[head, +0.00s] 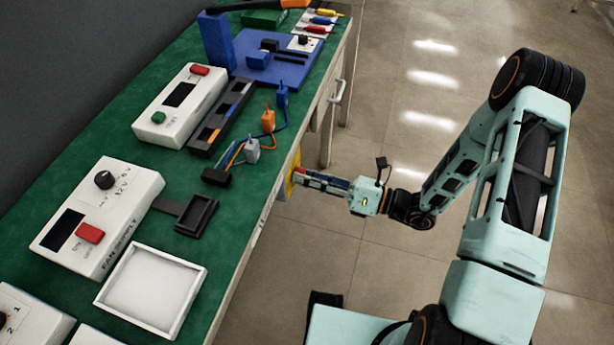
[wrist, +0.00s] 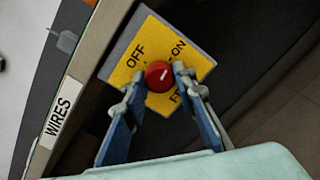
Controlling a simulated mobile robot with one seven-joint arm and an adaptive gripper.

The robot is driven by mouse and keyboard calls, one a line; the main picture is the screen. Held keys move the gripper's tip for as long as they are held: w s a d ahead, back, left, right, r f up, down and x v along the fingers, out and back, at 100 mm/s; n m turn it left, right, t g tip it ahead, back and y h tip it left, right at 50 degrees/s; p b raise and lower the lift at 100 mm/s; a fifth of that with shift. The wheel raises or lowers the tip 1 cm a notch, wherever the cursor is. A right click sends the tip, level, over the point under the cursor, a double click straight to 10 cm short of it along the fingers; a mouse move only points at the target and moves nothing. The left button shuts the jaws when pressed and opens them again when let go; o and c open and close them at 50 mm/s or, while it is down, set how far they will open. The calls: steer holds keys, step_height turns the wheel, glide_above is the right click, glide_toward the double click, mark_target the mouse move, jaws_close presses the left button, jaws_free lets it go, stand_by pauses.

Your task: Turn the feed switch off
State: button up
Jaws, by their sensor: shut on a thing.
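The feed switch is a red round knob (wrist: 159,75) on a yellow plate (wrist: 125,70) marked OFF at left and ON at right, fixed to the bench's front side. A third word below is partly hidden by my finger. A short white mark on the knob points up and right, roughly toward ON. In the head view the yellow plate (head: 290,176) shows at the bench edge, and the knob is hidden by my fingers. My gripper (head: 301,173) reaches it from the right. In the wrist view my gripper (wrist: 160,77) has one fingertip on each side of the knob, shut on it.
The green bench top (head: 235,215) runs along the left, with a fan supply box (head: 125,185), a white tray (head: 190,312) and coloured plug leads (head: 253,150) above the switch. A WIRES label (wrist: 59,117) is on the bench edge.

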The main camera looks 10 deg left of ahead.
steer(key=shift+w+f+n+b, duration=0.1)
steer(key=shift+n+b, duration=0.55)
steer(key=shift+n, duration=3.55)
steer(key=shift+w+n+b, duration=0.1)
steer(key=shift+n+b, duration=0.55)
steer(key=shift+n, duration=3.85)
steer(key=o, duration=1.2)
steer(key=shift+g, duration=0.3)
steer(key=shift+c, duration=0.2)
steer(key=shift+d, duration=0.15)
steer(key=s+d, duration=0.1)
steer(key=d, duration=1)
steer(key=shift+d+f, duration=0.15)
steer(key=shift+d, duration=0.25)
